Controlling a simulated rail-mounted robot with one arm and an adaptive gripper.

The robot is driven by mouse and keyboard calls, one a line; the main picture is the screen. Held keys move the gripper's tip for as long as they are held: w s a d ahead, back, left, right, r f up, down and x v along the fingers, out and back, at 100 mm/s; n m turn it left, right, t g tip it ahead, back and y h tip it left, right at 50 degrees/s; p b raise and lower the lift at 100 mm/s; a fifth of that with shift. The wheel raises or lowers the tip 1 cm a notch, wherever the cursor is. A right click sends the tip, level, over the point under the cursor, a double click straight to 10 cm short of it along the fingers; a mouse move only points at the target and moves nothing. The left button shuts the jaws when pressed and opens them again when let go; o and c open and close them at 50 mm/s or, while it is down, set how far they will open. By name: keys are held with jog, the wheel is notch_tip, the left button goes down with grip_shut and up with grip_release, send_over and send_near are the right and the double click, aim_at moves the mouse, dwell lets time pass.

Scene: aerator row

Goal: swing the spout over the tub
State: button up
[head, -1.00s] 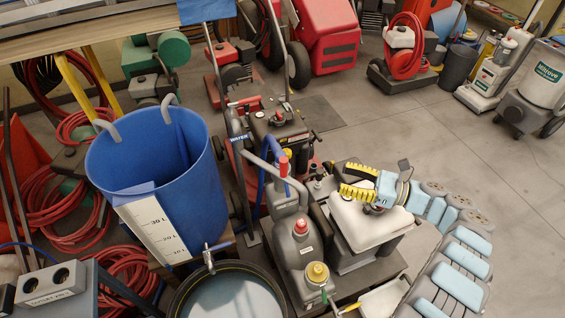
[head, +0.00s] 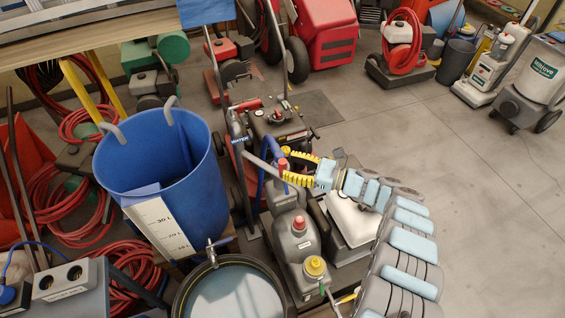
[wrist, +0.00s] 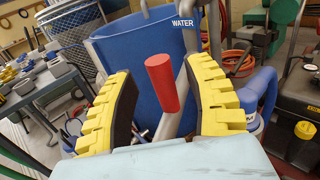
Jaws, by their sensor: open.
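The spout (head: 260,161) is a grey pipe swung out from the upright marked WATER, with a red grip (head: 283,164) at its outer end. It points right, away from the large blue tub (head: 205,190), which stands to its left. My gripper (head: 285,163) has yellow ribbed fingers, open, around the red grip. In the wrist view the red grip (wrist: 162,83) stands between the fingers with gaps on both sides, and the spout's grey pipe (wrist: 181,105) runs behind it. The blue tub (wrist: 130,62) is beyond. I cannot see any finger contact.
A grey jug machine with red and yellow caps (head: 297,240) stands below the spout. A round dark basin with a small tap (head: 225,292) is in front of the tub. Red hoses (head: 130,270) coil at left. Open floor (head: 470,180) lies to the right.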

jog(key=shift+x, duration=1.2)
grip_shut()
jog(key=shift+s+a+r+p, duration=0.1)
jog(key=shift+p, duration=0.25)
